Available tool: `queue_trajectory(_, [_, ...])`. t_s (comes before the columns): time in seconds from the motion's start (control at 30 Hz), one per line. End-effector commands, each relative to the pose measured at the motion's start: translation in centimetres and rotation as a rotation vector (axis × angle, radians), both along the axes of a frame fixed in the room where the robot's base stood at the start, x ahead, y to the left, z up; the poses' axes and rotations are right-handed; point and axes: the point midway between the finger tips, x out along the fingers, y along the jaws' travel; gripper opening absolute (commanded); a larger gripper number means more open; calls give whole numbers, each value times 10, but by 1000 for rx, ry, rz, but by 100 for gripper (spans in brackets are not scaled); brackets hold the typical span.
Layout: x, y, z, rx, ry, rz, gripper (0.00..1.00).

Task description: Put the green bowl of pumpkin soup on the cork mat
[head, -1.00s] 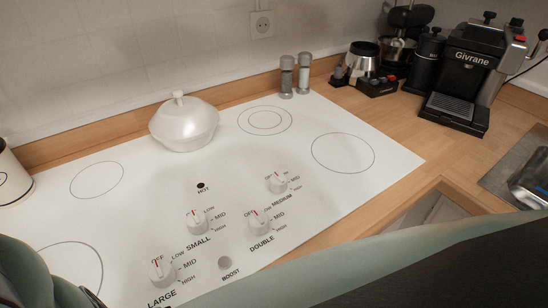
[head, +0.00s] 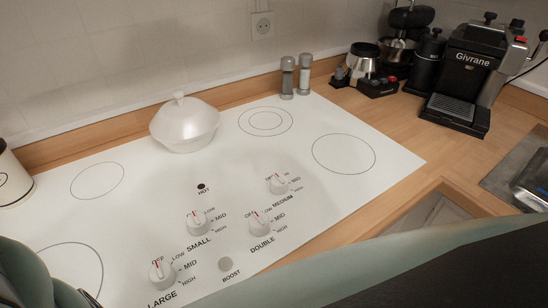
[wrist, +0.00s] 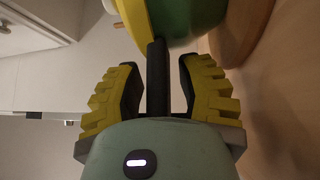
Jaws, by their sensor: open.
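In the wrist view, a rounded green thing (wrist: 190,20), likely the green bowl, is cut off by the top edge, just beyond my gripper. A yellow strip lies along its left side; I cannot tell whether it is the soup or a rim. A round tan piece (wrist: 243,30) shows at its right; I cannot tell whether this is the cork mat. My gripper (wrist: 160,68) has its yellow ridged fingers spread apart, with no object held between them. The head view shows neither the bowl, the cork mat nor my gripper.
The head view shows a white hob (head: 215,238) with knobs and a white lidded pot (head: 185,125). Two shakers (head: 296,76) stand behind it. A coffee machine (head: 468,75) stands at the right. A wood surface (wrist: 275,110) fills the right of the wrist view.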

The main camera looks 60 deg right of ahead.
Motion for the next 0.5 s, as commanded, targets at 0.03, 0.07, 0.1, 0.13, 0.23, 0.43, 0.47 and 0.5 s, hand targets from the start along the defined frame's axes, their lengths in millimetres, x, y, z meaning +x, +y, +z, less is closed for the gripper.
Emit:
queue_trajectory(0.03, [0, 0, 2, 0, 0, 1, 36])
queue_trajectory(0.07, [0, 0, 3, 0, 0, 1, 36])
queue_trajectory(0.1, [-4, 0, 0, 0, 1, 3, 36])
queue_trajectory(0.13, [-7, -1, -1, 0, 1, 3, 36])
queue_trajectory(0.23, [-23, -5, -5, 1, 2, 8, 36])
queue_trajectory(0.43, [-64, -16, -10, -1, 3, 9, 36])
queue_trajectory(0.47, [-71, -17, -10, 0, 3, 8, 36])
queue_trajectory(0.5, [-78, -20, -11, 1, 3, 8, 36])
